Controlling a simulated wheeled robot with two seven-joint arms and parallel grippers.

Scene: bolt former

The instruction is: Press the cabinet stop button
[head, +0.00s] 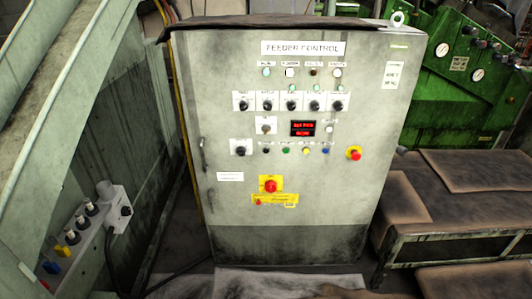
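The grey control cabinet (240,210) stands upright in the middle of the head view, its front facing me. A sign reading FEEDER CONTROL (303,48) is near its top. A large red mushroom button (270,185) sits on a yellow plate low in the middle of the front. No lettering at either button is readable enough to tell which one is the stop button. Neither of my grippers is in view, and nothing touches the cabinet front.
Rows of small knobs, lamps and a red-lit display (303,128) fill the upper cabinet front. A grey socket box (118,205) is on the left among sloping metal panels. Green machinery (465,75) and a table with brown sheets (470,205) stand at the right. Sheets lie in front.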

